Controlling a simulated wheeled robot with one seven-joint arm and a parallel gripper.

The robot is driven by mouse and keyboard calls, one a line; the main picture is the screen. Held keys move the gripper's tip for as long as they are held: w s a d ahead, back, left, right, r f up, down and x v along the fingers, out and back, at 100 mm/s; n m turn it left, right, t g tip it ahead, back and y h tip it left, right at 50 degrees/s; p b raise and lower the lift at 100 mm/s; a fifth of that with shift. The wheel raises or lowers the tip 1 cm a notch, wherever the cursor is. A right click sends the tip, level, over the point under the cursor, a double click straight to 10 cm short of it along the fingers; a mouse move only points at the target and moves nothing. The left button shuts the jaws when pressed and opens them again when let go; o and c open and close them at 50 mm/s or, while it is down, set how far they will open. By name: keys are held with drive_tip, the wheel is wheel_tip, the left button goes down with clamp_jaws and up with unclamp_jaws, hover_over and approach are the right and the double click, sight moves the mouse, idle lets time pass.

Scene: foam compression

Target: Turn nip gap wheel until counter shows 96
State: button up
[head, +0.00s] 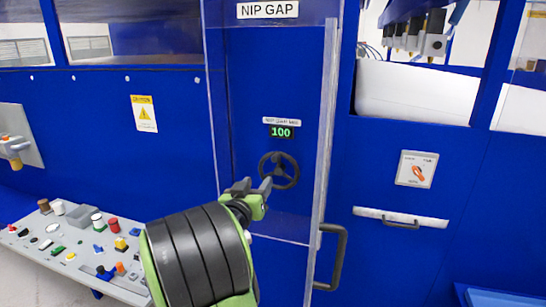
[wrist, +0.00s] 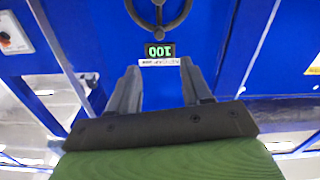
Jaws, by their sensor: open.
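The nip gap wheel (head: 279,170) is a small black handwheel on the blue panel, under the NIP GAP sign (head: 267,10). Just above it the green counter (head: 281,132) reads 100. In the wrist view the wheel (wrist: 158,12) is partly cut off at the top edge, and the counter (wrist: 160,50) appears upside down. My gripper (head: 256,187) is just left of and below the wheel in the head view, its fingers pointing toward the panel. In the wrist view my gripper (wrist: 158,80) has its two grey fingers spread apart with nothing between them.
A clear panel with a frame post (head: 325,120) and black handle (head: 332,258) stands right of the wheel. A rotary switch (head: 417,170) and a drawer handle (head: 400,220) are on the right.

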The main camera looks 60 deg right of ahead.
sight(274, 160)
drive_tip(key=d+p, duration=0.2)
drive_tip(key=d, duration=0.3)
drive_tip(key=w+d+p, duration=0.1)
drive_tip(key=d+p, duration=0.1)
drive_tip(key=d, duration=0.3)
drive_tip(key=w+d+p, duration=0.1)
drive_tip(key=d+p, duration=0.1)
drive_tip(key=d, duration=0.3)
drive_tip(key=shift+w, duration=0.2)
clamp_jaws()
